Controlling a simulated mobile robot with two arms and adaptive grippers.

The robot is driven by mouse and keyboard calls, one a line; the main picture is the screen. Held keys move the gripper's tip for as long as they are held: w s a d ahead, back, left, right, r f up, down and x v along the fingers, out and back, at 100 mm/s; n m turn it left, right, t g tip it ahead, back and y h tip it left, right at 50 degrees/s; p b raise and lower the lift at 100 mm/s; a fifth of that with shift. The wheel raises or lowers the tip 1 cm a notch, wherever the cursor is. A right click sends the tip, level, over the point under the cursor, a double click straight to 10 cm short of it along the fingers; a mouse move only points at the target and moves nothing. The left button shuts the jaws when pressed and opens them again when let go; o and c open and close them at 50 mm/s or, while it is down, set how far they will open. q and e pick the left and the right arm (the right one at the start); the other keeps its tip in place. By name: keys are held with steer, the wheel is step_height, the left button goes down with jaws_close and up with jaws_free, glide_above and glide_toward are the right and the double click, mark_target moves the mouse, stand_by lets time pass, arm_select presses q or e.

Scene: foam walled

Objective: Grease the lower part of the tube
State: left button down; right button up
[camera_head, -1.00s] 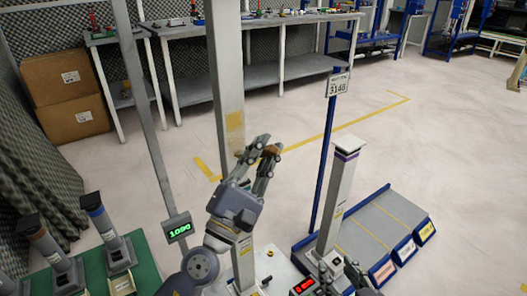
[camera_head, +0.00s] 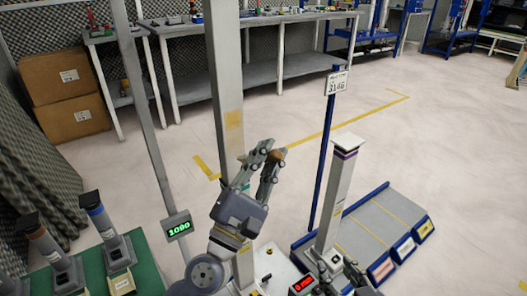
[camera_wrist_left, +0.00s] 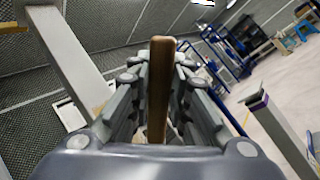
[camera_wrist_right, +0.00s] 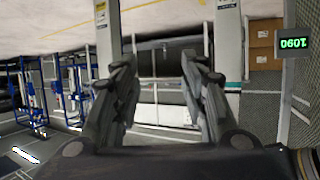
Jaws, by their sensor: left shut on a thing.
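My left gripper (camera_head: 266,168) is shut on a brown wooden handle (camera_wrist_left: 160,85), which stands between its fingers in the left wrist view. The handle's far end is hidden there. In the head view the gripper is raised beside a tall grey square column (camera_head: 223,70) with a yellowish patch. A shorter square tube (camera_head: 341,180) with a dark purple band stands upright to the right; its foot is partly hidden by my right gripper (camera_head: 331,272). I cannot tell which upright is the task's tube. In the right wrist view my right gripper (camera_wrist_right: 158,75) is open, with nothing between its fingers.
A scale display (camera_head: 179,226) reading 1090 is on a thin post. Short posts stand on a green surface (camera_head: 148,268) at lower left. A blue-edged ramp (camera_head: 378,228) lies at right. Workbenches (camera_head: 265,50) stand behind open floor.

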arm_select(q)
steer(key=shift+s+d+p, duration=0.25)
steer(key=shift+s+d, duration=0.4)
steer(key=shift+s, duration=0.25)
steer(key=shift+s+d+p, duration=0.25)
steer(key=shift+s+d, duration=0.35)
steer(key=shift+s, duration=0.25)
arm_select(e)
steer(key=shift+s+d+f+g+h, duration=0.15)
steer(key=shift+s+d+f+g, duration=0.1)
steer(key=shift+s+f+g, duration=0.45)
steer(key=shift+s+d+f+g+h, duration=0.2)
steer(key=shift+s+d+f+g, duration=0.25)
steer(key=shift+f, duration=0.35)
steer(key=shift+s+d+f+g+h, duration=0.15)
steer(key=shift+s+f+g, duration=0.3)
steer(key=shift+s+f, duration=0.25)
arm_select(q)
steer(key=shift+s+d, duration=0.9)
steer(key=shift+s, duration=0.3)
arm_select(e)
steer(key=shift+s+d+f+g, duration=0.2)
steer(key=shift+s+f+g, duration=0.15)
steer(key=shift+s+f, duration=0.2)
steer(key=shift+s+d+f+g, duration=0.15)
steer(key=shift+s+f+g, duration=0.25)
steer(key=shift+s, duration=0.15)
